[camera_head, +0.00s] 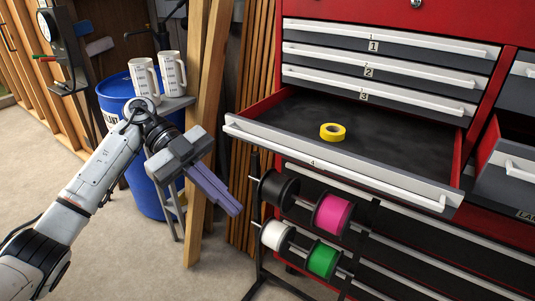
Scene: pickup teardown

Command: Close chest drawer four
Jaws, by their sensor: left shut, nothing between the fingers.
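Drawer four (290,139) of the red tool chest (395,14) is pulled out, its white handle rail across the front. A roll of yellow tape (333,131) lies inside on the dark drawer floor. My left gripper (229,204) is shut and empty. In the picture it is to the left of the drawer's left front corner and lower, apart from it. My right gripper is not in view.
Drawers one to three (375,65) above are shut. A side drawer (508,175) at the right stands open. A rack of wire spools (333,214) stands below drawer four. A blue barrel (118,95), a small stand with two jugs (172,72) and timber boards (210,110) are at the left.

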